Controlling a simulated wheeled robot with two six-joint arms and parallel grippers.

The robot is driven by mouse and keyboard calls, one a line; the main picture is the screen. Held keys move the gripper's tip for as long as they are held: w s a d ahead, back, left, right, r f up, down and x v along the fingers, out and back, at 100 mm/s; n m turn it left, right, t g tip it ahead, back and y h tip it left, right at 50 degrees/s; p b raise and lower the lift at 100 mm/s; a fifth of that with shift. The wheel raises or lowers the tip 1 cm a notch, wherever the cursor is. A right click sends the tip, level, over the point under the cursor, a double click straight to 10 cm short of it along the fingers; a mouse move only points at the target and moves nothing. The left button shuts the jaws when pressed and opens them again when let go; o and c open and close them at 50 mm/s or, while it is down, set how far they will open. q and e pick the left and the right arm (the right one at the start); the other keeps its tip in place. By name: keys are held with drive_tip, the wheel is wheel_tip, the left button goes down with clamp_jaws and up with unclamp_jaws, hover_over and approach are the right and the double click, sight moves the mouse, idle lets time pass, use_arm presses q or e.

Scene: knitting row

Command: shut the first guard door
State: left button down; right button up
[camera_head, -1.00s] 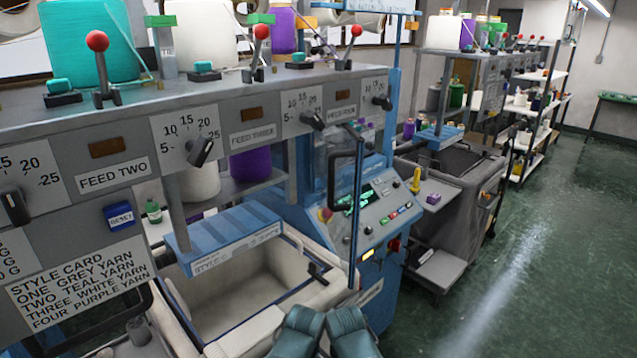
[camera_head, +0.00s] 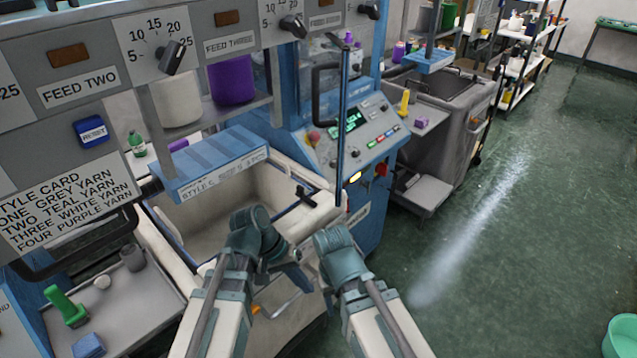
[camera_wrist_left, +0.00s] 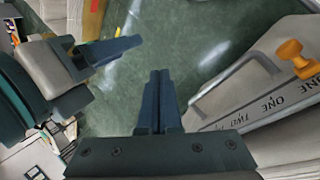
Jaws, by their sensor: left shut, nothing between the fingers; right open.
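The guard door, a clear panel with a dark blue edge post (camera_head: 342,125) and a black bar handle, stands swung out, nearly edge-on, at the right of the near machine. Which numbered door it is cannot be told. My left gripper (camera_head: 292,258) is in front of the pale bin, below and left of the door, and apart from it. The left wrist view shows its fingers (camera_wrist_left: 158,100) pressed together and empty. My right arm comes in beside it, below the door. My right gripper's fingers are mostly hidden in the head view; part of that gripper (camera_wrist_left: 100,52) shows open in the left wrist view.
A pale bin (camera_head: 180,228) under a blue ledge (camera_head: 210,165) is close ahead. A grey handle (camera_wrist_left: 235,80) and orange knob (camera_wrist_left: 293,57) show on its front. The control panel (camera_head: 355,125) is behind the door.

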use_arm(q)
drive_tip(key=w+a+r+n+t+h+b, duration=0.1)
drive_tip(key=w+a+r+n+t+h, duration=0.15)
drive_tip(key=w+r+h, duration=0.5)
drive_tip(key=n+t+h+b, duration=0.1)
drive_tip(key=t+h, duration=0.2)
drive_tip(key=h, duration=0.1)
approach(332, 191)
drive_tip(key=x, duration=0.7)
